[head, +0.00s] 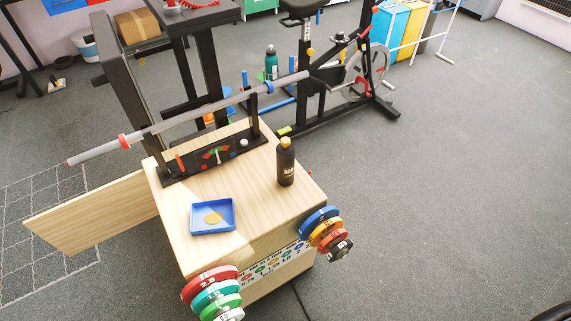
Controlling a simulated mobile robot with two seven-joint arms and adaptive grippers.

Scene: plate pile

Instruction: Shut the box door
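A light wooden box (258,212) stands in the middle of the view, seen from above. A flat wooden panel (92,212), which looks like its door, sticks out to the left from the box's left side. The door stands open, swung well away from the box. The inside of the box and the door's hinge are hidden. Neither of my grippers is in view.
On the box are a blue tray (194,218), a dark bottle (286,165) and a black panel with a gauge (186,162). Coloured weight plates hang at its front (208,276) and right (316,218). A barbell (98,151) overhangs the door side. Floor is clear at right.

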